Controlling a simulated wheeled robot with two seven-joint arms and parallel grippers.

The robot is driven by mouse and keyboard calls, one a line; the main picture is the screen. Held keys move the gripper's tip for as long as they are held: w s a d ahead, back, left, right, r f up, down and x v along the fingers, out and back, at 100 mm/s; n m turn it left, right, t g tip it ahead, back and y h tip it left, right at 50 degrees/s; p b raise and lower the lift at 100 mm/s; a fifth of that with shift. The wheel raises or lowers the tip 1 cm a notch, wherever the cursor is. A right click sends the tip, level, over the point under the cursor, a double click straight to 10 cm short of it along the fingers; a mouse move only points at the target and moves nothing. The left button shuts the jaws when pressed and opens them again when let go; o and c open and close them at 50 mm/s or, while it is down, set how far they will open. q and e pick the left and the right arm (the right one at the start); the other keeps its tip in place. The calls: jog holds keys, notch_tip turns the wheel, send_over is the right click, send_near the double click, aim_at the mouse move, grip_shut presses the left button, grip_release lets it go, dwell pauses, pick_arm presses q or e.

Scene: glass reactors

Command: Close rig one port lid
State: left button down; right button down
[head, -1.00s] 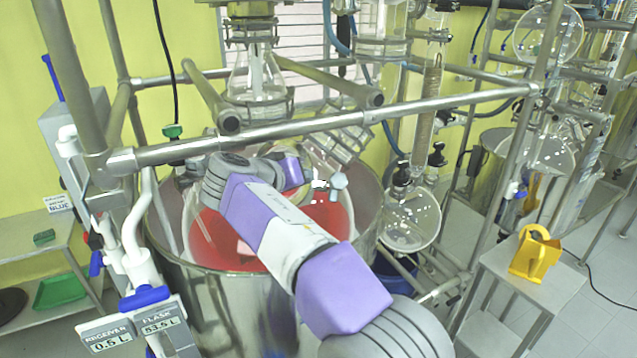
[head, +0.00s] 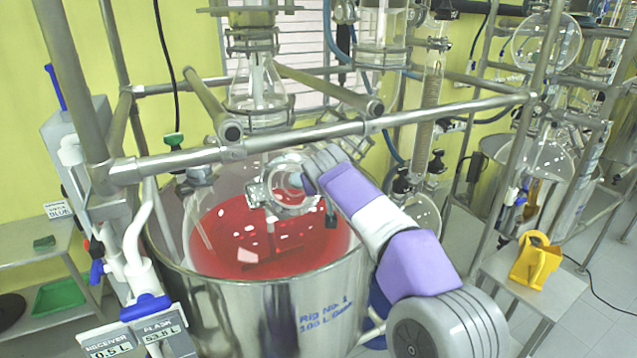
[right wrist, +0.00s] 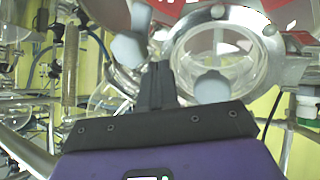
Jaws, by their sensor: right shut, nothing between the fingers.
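Rig one's steel-jacketed glass reactor (head: 310,290) holds red liquid and stands in the middle of the head view. The round glass port lid (head: 290,190), with a metal rim, is low over the vessel top in the head view. The round glass port area also shows in the right wrist view (right wrist: 218,58), with a grey knob in front of it. I cannot tell whether the lid is fully seated. My right gripper (head: 308,178) is at the lid's right edge in the head view. Its fingers (right wrist: 158,82) are shut and empty beside the glass. My left gripper is out of view.
A steel bar (head: 330,124) crosses in front of and above the vessel. A glass flask (head: 258,92) hangs above. White pipework and a display (head: 130,345) stand at left. A yellow holder (head: 535,260) sits on the right side table.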

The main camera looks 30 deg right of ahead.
jog(key=shift+d, duration=0.1)
dwell(0.5)
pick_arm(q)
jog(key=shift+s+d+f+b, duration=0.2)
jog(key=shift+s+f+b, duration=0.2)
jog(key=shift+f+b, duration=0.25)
pick_arm(e)
jog(key=s+a+r, duration=0.1)
jog(key=s+r, duration=0.8)
jog(key=s, duration=0.1)
jog(key=shift+s+a, duration=0.15)
jog(key=shift+s, duration=0.1)
